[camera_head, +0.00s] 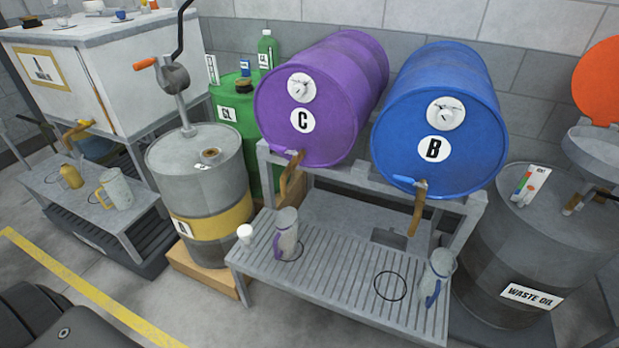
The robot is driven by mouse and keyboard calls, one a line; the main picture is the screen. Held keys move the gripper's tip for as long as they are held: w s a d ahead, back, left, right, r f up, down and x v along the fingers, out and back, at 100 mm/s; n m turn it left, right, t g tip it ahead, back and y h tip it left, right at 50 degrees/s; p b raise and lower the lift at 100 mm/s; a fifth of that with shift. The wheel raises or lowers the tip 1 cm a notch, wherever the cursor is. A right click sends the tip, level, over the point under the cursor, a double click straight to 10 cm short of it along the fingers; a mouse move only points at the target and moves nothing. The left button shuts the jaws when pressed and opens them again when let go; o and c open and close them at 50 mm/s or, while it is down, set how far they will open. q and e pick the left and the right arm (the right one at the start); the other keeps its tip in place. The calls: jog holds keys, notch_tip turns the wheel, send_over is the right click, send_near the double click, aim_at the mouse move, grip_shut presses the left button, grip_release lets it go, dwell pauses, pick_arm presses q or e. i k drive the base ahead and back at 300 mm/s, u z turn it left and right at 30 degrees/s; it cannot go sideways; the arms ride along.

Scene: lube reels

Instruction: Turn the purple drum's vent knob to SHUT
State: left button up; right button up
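The purple drum (345,95), labelled C, lies on its side on a grey rack in the middle of the head view. Its vent knob (301,88) sits on a round white dial high on the drum's front face, above the C label. The dial's markings are too small to read, so I cannot tell its setting. A tap with a brown spout (291,172) hangs at the lower edge of the drum face. Neither of my grippers shows in this view.
The blue drum B (440,90) lies right beside it with a similar dial (446,112). A slatted shelf (335,275) below holds jugs. The grey drum (200,170) with a crank pump stands left, the waste oil drum (530,250) right.

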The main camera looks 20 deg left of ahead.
aim_at(298, 91)
jog(key=z, duration=0.5)
jog(key=k, duration=0.65)
jog(key=z, duration=0.75)
jog(key=i, duration=0.65)
jog(key=u, duration=0.6)
jog(key=i, duration=0.6)
jog(key=u, duration=0.65)
